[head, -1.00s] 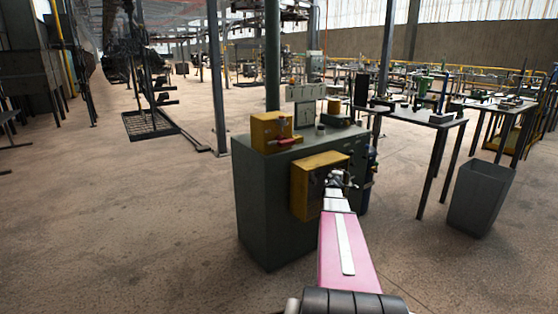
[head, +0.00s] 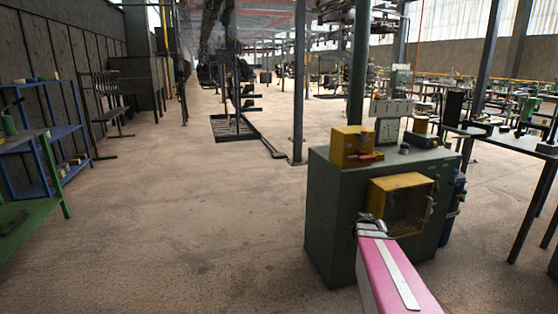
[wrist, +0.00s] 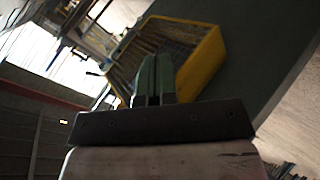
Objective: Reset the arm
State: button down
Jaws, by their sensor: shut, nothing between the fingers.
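My arm's pink link (head: 395,275) reaches forward from the bottom of the head view. My gripper (head: 368,220) is at its far end, small in the picture, by the lower left of the yellow box on the green cabinet's front. In the wrist view, my gripper (wrist: 155,60) shows two dark green fingers side by side. They are shut with nothing held. The yellow box (wrist: 205,60) with a mesh-like face appears beyond the fingertips. The gap between fingers and box cannot be judged.
The green cabinet (head: 335,225) stands right of centre, carrying the yellow box (head: 415,180) and another yellow unit (head: 352,145) on top. A dark table (head: 510,142) is at right. Blue shelving (head: 65,155) and a green bench (head: 35,200) are at left. The floor between is clear.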

jog(key=s+a+f+g+y, duration=0.1)
jog(key=s+a+y, duration=0.2)
jog(key=s+a, duration=0.2)
jog(key=s+a+f+g+y, duration=0.2)
jog(key=s+a, duration=0.3)
jog(key=a, duration=0.6)
jog(key=s+a+f+g+y, duration=0.1)
jog(key=s+a+y, duration=0.3)
jog(key=a, duration=0.4)
jog(key=shift+s+a+f+g, duration=0.3)
jog(key=shift+s+a+f, duration=0.1)
jog(key=shift+s, duration=0.45)
jog(key=shift+d, duration=0.1)
